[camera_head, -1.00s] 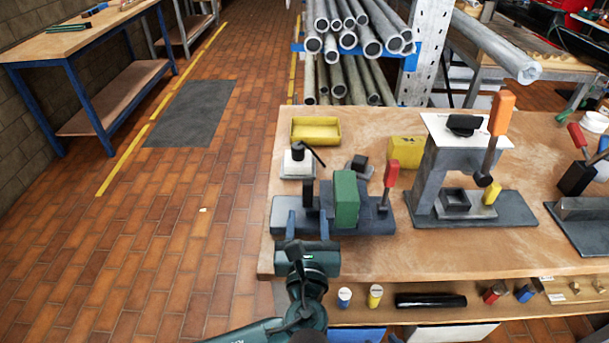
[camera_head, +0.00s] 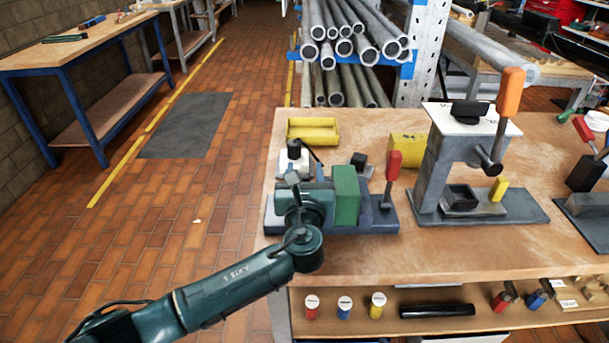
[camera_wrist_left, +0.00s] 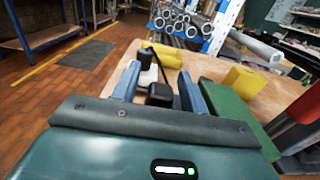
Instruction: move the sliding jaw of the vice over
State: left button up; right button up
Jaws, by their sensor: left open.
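The vice stands on the bench with its blue-grey base (camera_head: 380,219), an upright green block (camera_head: 346,195) and a red-handled lever (camera_head: 393,166). My left gripper (camera_head: 308,192) is over the left part of the vice, beside the green block, and hides that part. In the left wrist view its two blue fingers (camera_wrist_left: 160,88) are apart, with a dark block (camera_wrist_left: 160,95) showing between them. I cannot tell whether they touch it. The green block (camera_wrist_left: 235,112) is just right of the fingers there. My right gripper is not in view.
A yellow tray (camera_head: 314,131), a white block with a black knob (camera_head: 293,155) and a yellow box (camera_head: 407,150) are behind the vice. A grey press (camera_head: 440,170) with an orange lever stands to the right. Bare bench lies in front of the vice.

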pick_arm(q)
grip_shut()
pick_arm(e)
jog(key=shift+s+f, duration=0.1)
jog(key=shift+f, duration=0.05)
pick_arm(q)
jog(key=shift+a, duration=0.1)
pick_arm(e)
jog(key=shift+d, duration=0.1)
pick_arm(q)
jog(key=a+p, duration=0.2)
jog(key=a, duration=0.1)
jog(key=shift+a, duration=0.3)
jog(key=shift+a+f, duration=0.1)
jog(key=shift+a, duration=0.05)
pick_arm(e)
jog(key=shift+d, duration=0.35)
pick_arm(q)
jog(key=shift+c, duration=0.2)
grip_release()
jog(key=shift+a, duration=0.15)
jog(key=shift+o, duration=0.2)
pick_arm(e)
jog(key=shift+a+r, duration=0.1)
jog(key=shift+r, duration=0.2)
